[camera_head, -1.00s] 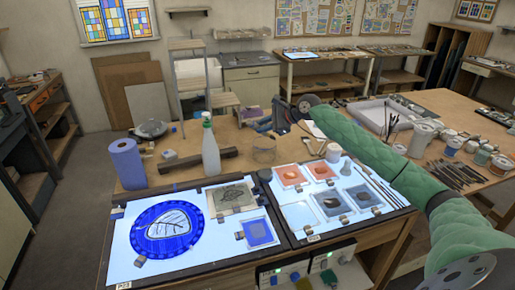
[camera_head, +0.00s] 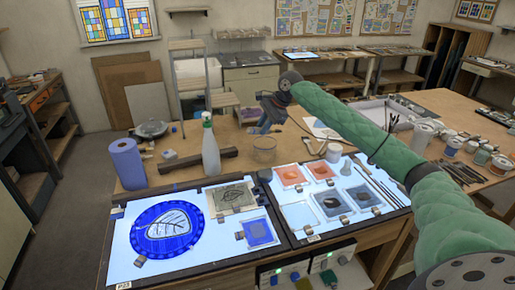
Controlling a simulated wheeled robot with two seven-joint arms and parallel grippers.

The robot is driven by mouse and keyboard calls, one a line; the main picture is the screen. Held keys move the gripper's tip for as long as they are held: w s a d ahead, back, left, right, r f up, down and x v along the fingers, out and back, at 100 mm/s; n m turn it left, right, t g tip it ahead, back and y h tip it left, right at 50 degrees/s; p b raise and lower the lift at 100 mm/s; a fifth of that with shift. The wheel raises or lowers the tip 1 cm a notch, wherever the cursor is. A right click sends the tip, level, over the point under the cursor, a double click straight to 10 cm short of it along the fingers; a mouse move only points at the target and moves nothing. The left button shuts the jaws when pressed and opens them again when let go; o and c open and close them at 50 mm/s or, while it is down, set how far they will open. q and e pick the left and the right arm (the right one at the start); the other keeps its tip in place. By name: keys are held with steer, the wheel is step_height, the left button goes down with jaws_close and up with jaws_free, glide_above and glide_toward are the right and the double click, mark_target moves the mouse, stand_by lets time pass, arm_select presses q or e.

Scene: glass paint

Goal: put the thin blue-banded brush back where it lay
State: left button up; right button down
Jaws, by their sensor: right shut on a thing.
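My right gripper (camera_head: 268,114) is at the end of the green arm, above the wooden table behind the light panels. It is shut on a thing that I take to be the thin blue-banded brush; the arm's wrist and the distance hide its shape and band. Several thin brushes or sticks (camera_head: 380,182) lie slanting along the right side of the right light panel (camera_head: 300,236). I cannot tell their bands. My left gripper is not in view.
The left light panel (camera_head: 122,243) bears a blue round glass with a leaf (camera_head: 165,230). Small paint trays (camera_head: 332,203) sit on the right panel. Jars (camera_head: 451,145) stand at right.

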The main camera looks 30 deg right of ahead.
steer(key=shift+r+n+g+h, duration=0.2)
steer(key=shift+n+g+h, duration=0.1)
steer(key=shift+g+h, duration=0.15)
steer(key=shift+w+f+n+g+h, duration=0.1)
steer(key=shift+n+g+h, duration=0.8)
steer(key=shift+g+h, duration=0.25)
steer(key=shift+n+g+h, duration=0.3)
steer(key=shift+g+h, duration=0.1)
steer(key=shift+h, duration=0.1)
steer(key=shift+f, duration=0.1)
